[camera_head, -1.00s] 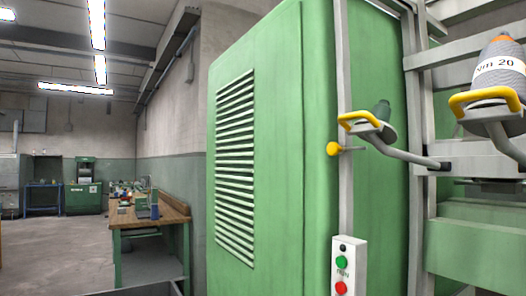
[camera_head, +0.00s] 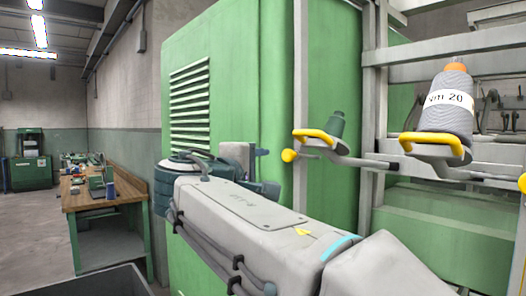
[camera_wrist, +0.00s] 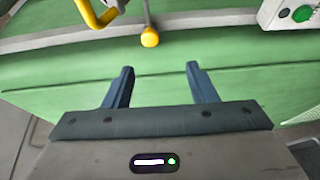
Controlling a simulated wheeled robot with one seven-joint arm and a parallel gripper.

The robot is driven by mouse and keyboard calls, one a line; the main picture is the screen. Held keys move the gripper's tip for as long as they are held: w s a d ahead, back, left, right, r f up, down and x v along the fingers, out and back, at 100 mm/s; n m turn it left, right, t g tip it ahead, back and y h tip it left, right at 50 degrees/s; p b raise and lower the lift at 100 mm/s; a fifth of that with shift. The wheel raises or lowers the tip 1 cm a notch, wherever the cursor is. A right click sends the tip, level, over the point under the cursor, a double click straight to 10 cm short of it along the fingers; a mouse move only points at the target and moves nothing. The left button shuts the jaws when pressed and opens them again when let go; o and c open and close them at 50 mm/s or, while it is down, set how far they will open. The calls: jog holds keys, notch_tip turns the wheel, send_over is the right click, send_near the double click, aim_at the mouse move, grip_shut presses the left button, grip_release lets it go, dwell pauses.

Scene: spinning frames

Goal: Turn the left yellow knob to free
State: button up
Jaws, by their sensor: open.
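The left yellow knob (camera_head: 289,155) is a small ball on a short stem at the edge of the green machine's frame, below a yellow-handled spool holder (camera_head: 313,134). In the wrist view the yellow knob (camera_wrist: 150,38) is at top centre, beyond the fingertips and roughly midway between them. My gripper (camera_wrist: 160,70) is open and empty, its two dark fingers apart and not touching the knob. In the head view my arm crosses the lower middle, and the fingers cannot be made out. Another yellow knob (camera_head: 522,183) shows at the right edge.
The control box (camera_wrist: 292,14) with a green button is at the top right of the wrist view. A large grey yarn cone (camera_head: 447,105) stands on the right holder. The green cabinet (camera_head: 230,60) is behind my arm. A workbench (camera_head: 105,195) is far left.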

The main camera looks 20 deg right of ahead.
aim_at(287, 156)
jog(key=p+x, duration=0.1)
jog(key=x, duration=0.3)
jog(key=r+p+x, duration=0.1)
jog(key=x, duration=0.4)
jog(key=r+p+x, duration=0.1)
jog(key=x, duration=0.3)
jog(key=shift+w+d+f, duration=0.1)
jog(key=shift+w+d, duration=0.15)
jog(key=shift+w, duration=0.05)
jog(key=c, duration=1)
jog(key=shift+o, duration=0.2)
